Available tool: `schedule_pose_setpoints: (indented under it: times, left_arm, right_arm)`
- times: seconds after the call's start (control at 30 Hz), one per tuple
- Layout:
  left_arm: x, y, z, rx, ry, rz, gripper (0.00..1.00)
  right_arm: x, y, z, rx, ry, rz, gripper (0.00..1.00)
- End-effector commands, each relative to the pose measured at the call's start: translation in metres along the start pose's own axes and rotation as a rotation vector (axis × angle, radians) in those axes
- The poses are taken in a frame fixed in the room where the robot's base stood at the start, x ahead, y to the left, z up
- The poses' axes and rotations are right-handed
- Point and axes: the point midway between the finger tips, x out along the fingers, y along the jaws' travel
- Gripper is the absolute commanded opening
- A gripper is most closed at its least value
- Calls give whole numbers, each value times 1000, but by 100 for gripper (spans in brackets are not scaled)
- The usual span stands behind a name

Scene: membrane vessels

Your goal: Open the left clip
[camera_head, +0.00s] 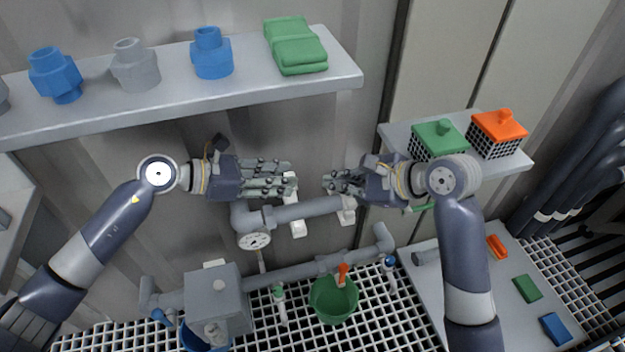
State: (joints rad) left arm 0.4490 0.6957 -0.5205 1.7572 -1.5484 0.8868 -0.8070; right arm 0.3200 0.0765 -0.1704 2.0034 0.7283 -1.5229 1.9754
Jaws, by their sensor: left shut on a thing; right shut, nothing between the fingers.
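The left clip (298,224) is a white bracket on the grey horizontal pipe (316,207) at the wall. My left gripper (293,184) is at the upper part of this clip, with its fingers shut on it; the fingers hide the contact. A second white clip (347,214) sits further right on the same pipe. My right gripper (329,183) is shut and empty, just above the pipe between the two clips, and its fingers point left toward my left gripper.
A round gauge (254,241) hangs below the pipe. A shelf (130,115) above holds blue and grey fittings and a folded green cloth (295,46). A right shelf (518,160) holds green and orange baskets. A green bucket (333,302) stands on the grating below.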

Motion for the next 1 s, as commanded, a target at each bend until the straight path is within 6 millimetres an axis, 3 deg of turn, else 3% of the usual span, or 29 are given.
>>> schedule_pose_setpoints:
  times: [0.23,0.5,0.67,1.0]
  left_arm:
    - [-1,5,-1,9,1,15,0]
    - [-1,5,-1,9,1,15,0]
    - [-1,5,-1,9,1,15,0]
    - [-1,5,0,9,0,15,0]
  right_arm:
    - [-26,-20,15,312,12,177,0]
    - [-39,-24,22,449,38,257,0]
    - [-22,-18,23,456,40,263,0]
    - [36,-3,24,454,40,261,0]
